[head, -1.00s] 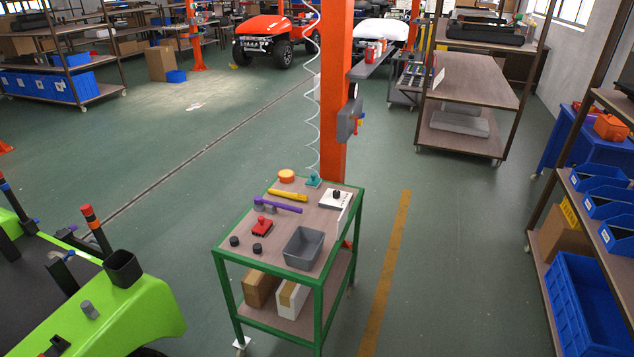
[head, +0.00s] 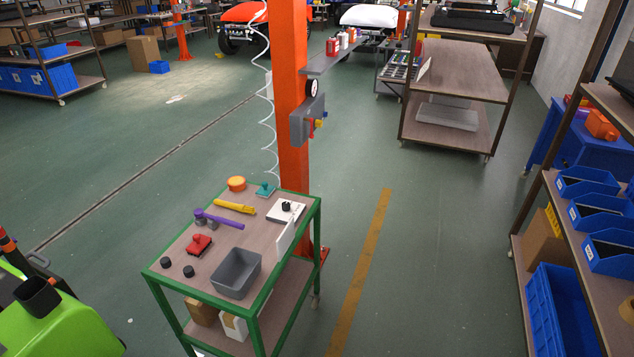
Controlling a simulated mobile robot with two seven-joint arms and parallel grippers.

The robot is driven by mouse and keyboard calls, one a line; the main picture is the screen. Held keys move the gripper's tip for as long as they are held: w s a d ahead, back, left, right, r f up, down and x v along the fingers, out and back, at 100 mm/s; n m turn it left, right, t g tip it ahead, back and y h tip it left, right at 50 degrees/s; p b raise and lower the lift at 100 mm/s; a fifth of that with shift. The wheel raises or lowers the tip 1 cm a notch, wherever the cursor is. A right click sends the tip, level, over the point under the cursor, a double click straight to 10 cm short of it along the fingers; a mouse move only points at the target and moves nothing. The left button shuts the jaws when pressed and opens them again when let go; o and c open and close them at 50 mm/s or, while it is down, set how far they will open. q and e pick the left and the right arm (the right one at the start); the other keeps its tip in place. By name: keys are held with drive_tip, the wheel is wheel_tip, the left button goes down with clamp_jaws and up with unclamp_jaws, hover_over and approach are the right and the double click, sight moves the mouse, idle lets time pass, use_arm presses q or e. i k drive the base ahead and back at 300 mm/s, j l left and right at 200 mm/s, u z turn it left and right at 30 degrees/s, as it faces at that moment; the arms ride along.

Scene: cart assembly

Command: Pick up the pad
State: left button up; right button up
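A green-framed cart (head: 163,270) stands in front of me with several small items on its brown top. I cannot tell for certain which is the pad. An orange round, puck-like piece (head: 236,184) lies at the back left corner. A teal piece with a raised grip (head: 265,190) sits next to it at the back edge. A red block (head: 199,245) lies nearer the front left. A white flat piece with a black knob (head: 286,211) lies at the right edge. None of these is held. Neither of my grippers is in view.
The cart top also holds a yellow tool (head: 235,207), a purple tool (head: 222,220), two black cylinders and a grey bin (head: 236,272). An orange post (head: 291,100) stands behind the cart. A green vehicle (head: 55,325) is at left, shelving at right. Floor between cart and shelving is clear.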

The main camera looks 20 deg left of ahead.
sight(265, 189)
drive_tip(key=i+l, duration=0.2)
drive_tip(key=i, duration=0.3)
drive_tip(key=i+l+z, duration=0.1)
drive_tip(key=i, duration=0.35)
drive_tip(key=i+l, duration=0.2)
drive_tip(key=i, duration=0.3)
drive_tip(key=i+u, duration=0.35)
drive_tip(key=i+l+u, duration=0.1)
drive_tip(key=i+u, duration=0.3)
drive_tip(key=i+l+u, duration=0.35)
drive_tip(key=i+u, duration=0.35)
drive_tip(key=i+l+u, duration=0.3)
